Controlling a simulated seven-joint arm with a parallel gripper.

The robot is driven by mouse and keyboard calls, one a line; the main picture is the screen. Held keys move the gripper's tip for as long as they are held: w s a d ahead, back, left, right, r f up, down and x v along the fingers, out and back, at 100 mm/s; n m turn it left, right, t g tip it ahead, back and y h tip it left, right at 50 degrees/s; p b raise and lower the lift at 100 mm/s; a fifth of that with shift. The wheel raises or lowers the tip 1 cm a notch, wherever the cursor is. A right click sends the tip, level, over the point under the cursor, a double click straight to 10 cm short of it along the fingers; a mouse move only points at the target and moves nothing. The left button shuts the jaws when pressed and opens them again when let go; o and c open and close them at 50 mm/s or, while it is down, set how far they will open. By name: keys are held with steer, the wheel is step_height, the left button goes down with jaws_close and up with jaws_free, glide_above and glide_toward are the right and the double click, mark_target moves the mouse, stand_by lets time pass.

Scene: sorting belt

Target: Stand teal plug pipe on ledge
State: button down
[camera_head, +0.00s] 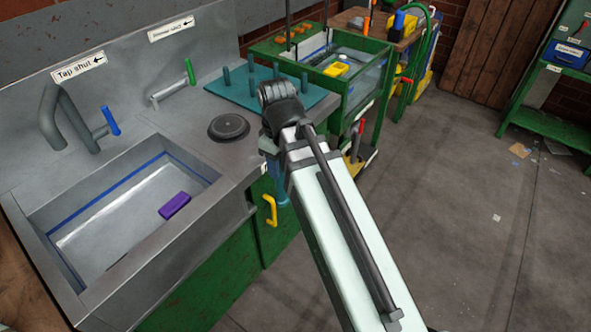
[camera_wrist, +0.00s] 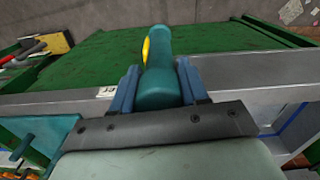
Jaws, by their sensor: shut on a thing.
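The teal plug pipe (camera_wrist: 158,68) is a thick rounded cylinder in the wrist view. It lies between the two blue fingers of my gripper (camera_wrist: 159,84), which is shut on it. It extends away from the fingers, in front of a green panel. In the head view my gripper (camera_head: 282,188) is low beside the front edge of the grey metal counter (camera_head: 190,140), mostly hidden behind my arm. The pipe cannot be made out clearly there. Which surface is the ledge is not marked; the flat grey counter top lies beside the sink.
The sink (camera_head: 115,225) holds a purple block (camera_head: 174,205). A black round disc (camera_head: 229,127) lies on the counter. A teal board (camera_head: 238,92) with upright pegs stands behind it. Floor at the right is mostly open.

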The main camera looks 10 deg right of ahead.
steer(key=s+a+r+n, duration=0.4)
steer(key=a+r+n, duration=0.4)
steer(key=a+r, duration=0.3)
steer(key=w+a+m, duration=0.3)
steer(key=a, duration=4.1)
steer(key=w+a+r+m, duration=0.1)
steer(key=w+a+r, duration=0.35)
steer(key=a, duration=0.45)
steer(key=w+a+r, duration=0.3)
steer(key=w+a, duration=0.2)
steer(key=a, duration=0.4)
step_height(320, 180, down, 12)
steer(key=shift+d+r, duration=0.15)
steer(key=shift+r, duration=0.05)
steer(key=shift+w+f, duration=0.1)
steer(key=shift+f, duration=0.25)
steer(key=shift+c, duration=2.4)
jaws_free()
